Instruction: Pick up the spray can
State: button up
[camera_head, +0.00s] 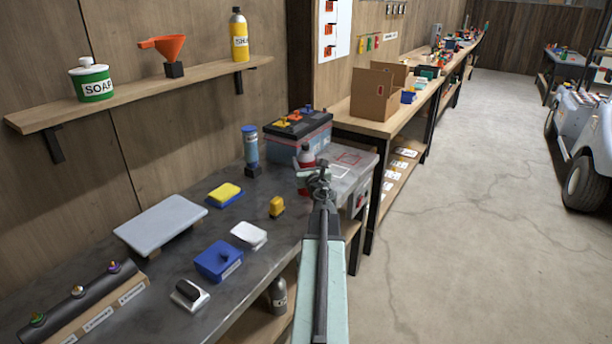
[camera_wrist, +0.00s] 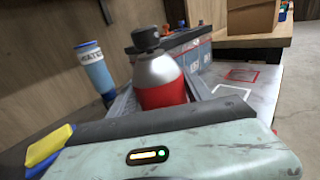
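The spray can (camera_wrist: 160,80) has a red lower body, a silver shoulder and a black cap, and stands upright in the wrist view. In the head view the can (camera_head: 307,155) is on the workbench, partly hidden behind my gripper (camera_head: 313,172). In the wrist view my gripper (camera_wrist: 162,100) has its grey fingers spread, one on each side of the can. The can's base is hidden behind the gripper body, and I cannot tell whether a finger touches it.
A blue water bottle (camera_head: 250,146) stands left of the can, and a large battery (camera_head: 299,133) stands behind it. A yellow sponge (camera_head: 224,194) and a small yellow object (camera_head: 277,207) lie nearer. A cardboard box (camera_head: 374,93) is on the farther bench.

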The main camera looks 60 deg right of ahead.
jog(key=shift+s+d, duration=0.15)
jog(key=c, duration=1)
